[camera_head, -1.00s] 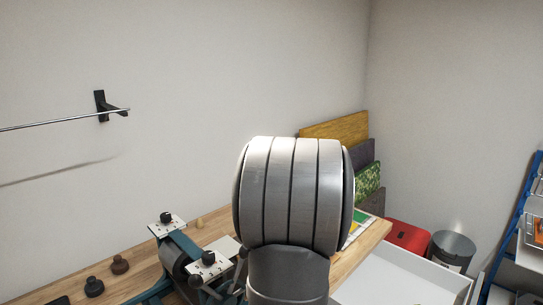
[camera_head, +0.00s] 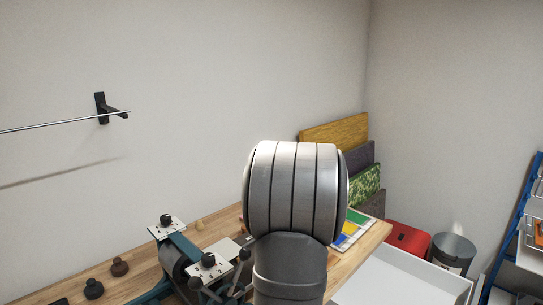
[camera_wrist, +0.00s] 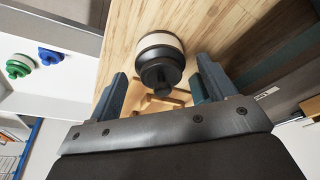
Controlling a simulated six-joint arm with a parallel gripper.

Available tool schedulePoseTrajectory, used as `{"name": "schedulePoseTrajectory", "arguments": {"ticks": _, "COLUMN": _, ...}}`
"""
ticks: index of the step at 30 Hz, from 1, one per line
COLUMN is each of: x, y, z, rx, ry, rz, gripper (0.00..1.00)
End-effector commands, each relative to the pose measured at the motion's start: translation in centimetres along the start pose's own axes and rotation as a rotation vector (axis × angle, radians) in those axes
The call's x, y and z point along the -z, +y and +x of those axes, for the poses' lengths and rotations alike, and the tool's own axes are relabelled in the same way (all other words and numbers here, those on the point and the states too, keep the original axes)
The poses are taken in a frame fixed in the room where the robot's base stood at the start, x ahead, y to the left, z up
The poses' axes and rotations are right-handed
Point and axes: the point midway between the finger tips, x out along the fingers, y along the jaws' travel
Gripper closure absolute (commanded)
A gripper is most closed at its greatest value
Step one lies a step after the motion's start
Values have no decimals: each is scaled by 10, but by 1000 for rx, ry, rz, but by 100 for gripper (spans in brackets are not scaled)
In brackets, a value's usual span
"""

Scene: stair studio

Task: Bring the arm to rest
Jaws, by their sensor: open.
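My gripper (camera_wrist: 160,74) shows in the wrist view with its two dark blue-grey fingers apart. Between and beyond the fingers is a black round knob-like thing with a cream band (camera_wrist: 160,43), over a wooden bench top. I cannot tell how far it is from the fingers; nothing is clamped. A small light wooden piece (camera_wrist: 165,102) shows below it, partly hidden. In the head view my own arm's thick grey joint fills the middle and the gripper is hidden.
The wooden bench (camera_head: 135,283) carries a teal-framed device (camera_head: 183,250) with white plates and dark knobs. A coloured sheet (camera_head: 352,232) lies near its right end. A white tray (camera_head: 400,277), red box (camera_head: 407,238) and metal bin (camera_head: 452,251) stand right. A wall rail (camera_head: 60,120) is left.

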Motion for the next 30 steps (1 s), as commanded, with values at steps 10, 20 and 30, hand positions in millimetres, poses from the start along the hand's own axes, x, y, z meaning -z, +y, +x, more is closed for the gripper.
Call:
{"name": "schedulePoseTrajectory", "arguments": {"ticks": 10, "x": 10, "y": 0, "z": -15, "rx": 0, "ry": 5, "rz": -1, "gripper": 24}}
{"name": "schedulePoseTrajectory", "arguments": {"ticks": 20, "x": -10, "y": 43, "z": -58, "rx": -1, "ry": 1, "rz": 5, "gripper": 24}}
{"name": "schedulePoseTrajectory", "arguments": {"ticks": 30, "x": -32, "y": 87, "z": -99, "rx": -2, "ry": 1, "rz": 4, "gripper": 24}}
